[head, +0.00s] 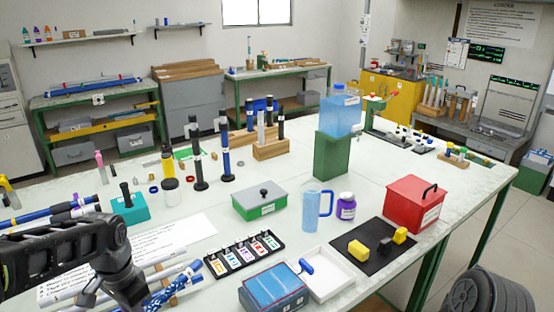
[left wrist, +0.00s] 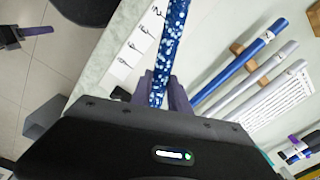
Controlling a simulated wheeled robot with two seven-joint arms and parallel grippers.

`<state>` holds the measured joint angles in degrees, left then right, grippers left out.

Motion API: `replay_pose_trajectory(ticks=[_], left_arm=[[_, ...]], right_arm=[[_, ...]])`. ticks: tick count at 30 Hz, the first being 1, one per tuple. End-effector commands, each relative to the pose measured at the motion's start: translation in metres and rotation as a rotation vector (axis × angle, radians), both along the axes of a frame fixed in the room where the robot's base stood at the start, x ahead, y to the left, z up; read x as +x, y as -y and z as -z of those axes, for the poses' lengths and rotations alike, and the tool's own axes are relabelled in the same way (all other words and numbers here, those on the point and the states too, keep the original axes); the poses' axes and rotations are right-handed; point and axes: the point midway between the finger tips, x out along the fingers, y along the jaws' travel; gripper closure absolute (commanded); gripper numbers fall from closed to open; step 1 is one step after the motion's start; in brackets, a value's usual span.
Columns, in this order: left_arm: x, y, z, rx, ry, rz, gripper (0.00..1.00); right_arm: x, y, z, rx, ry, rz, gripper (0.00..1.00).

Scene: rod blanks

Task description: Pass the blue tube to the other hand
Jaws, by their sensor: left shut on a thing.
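The blue tube, dark blue with white speckles, shows in the left wrist view (left wrist: 175,40) and low in the head view (head: 168,290). My left gripper (left wrist: 160,92) is shut around it, and the tube runs up out of the wrist picture. My left arm hides part of it in the head view. What looks like my right gripper (left wrist: 38,31) shows small at the left edge of the wrist view, over the floor and apart from the tube. I cannot tell whether its jaws are open.
A plain blue rod (left wrist: 240,66) and pale rods (left wrist: 250,82) lie on wooden supports beside the held tube. A black tray of tags (head: 243,254), a blue box (head: 272,289) and a white tray (head: 330,282) stand right of it. The table's edge is close by.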

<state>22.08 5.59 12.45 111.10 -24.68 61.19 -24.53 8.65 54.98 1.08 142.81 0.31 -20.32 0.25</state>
Motion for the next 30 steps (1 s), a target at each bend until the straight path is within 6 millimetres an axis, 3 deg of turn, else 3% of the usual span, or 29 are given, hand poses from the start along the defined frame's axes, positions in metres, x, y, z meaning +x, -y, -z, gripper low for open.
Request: replay_pose_trajectory(ticks=[5,10,14,18,30], left_arm=[[0.031,0.014,0.002,-0.009,0.012,-0.332,1.0],[0.069,0.057,0.013,-0.02,0.01,-0.551,1.0],[0.087,0.095,0.023,-0.018,0.003,-0.537,1.0],[0.089,0.122,0.031,-0.015,-0.012,-0.478,1.0],[0.089,0.131,0.031,-0.016,-0.012,-0.458,1.0]], right_arm=[[0.0,0.0,0.0,0.0,0.0,0.0,0.64],[0.0,0.0,0.0,0.0,0.0,0.0,0.64],[0.0,0.0,0.0,0.0,0.0,0.0,0.64],[0.0,0.0,0.0,0.0,0.0,0.0,0.64],[0.0,0.0,0.0,0.0,0.0,0.0,0.64]])
